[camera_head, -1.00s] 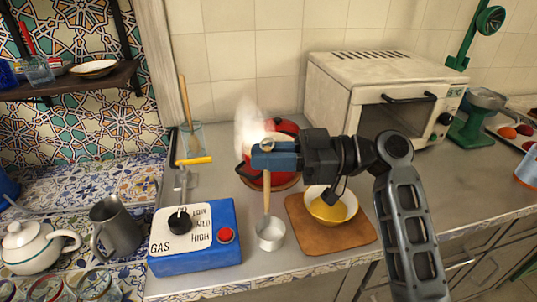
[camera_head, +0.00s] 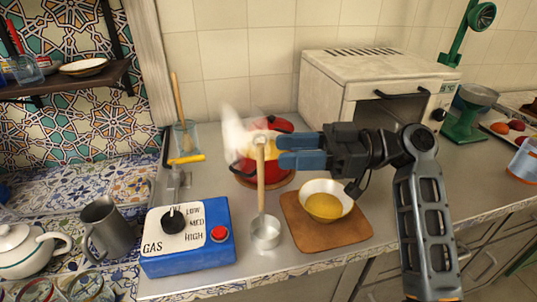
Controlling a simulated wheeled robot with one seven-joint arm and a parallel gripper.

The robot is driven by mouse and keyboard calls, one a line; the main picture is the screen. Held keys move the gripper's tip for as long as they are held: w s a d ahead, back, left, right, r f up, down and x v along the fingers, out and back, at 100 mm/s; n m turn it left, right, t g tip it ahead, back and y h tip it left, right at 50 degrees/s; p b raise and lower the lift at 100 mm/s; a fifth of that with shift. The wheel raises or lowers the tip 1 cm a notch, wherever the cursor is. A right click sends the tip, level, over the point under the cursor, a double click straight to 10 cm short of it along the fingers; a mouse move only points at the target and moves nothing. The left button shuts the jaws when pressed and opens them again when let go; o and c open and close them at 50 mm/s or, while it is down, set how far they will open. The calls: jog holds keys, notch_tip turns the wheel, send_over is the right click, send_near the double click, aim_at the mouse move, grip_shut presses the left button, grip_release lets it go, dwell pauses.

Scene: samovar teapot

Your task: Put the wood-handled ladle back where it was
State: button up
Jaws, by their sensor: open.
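The wood-handled ladle stands near the front of the counter, its metal bowl (camera_head: 265,232) low, seemingly on the counter top, between the blue gas box and the wooden board. Its wooden handle (camera_head: 261,185) rises upright to a pale tip. My gripper (camera_head: 282,151), with blue fingers, is open and empty just to the right of the handle's upper end. A small gap seems to show between fingers and handle. The red pot (camera_head: 243,172) stands behind the ladle, partly hidden by the handle and gripper, with white steam over it.
A bowl of yellow liquid (camera_head: 324,203) sits on a wooden board (camera_head: 325,238) to the right. The blue gas control box (camera_head: 188,262) stands left. A glass with a wooden stick (camera_head: 186,135) is behind it. A white oven (camera_head: 335,85) stands at the back right.

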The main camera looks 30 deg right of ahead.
jog(key=b+v, duration=0.1)
jog(key=v, duration=0.5)
jog(key=shift+d, duration=0.3)
jog(key=shift+s, duration=0.15)
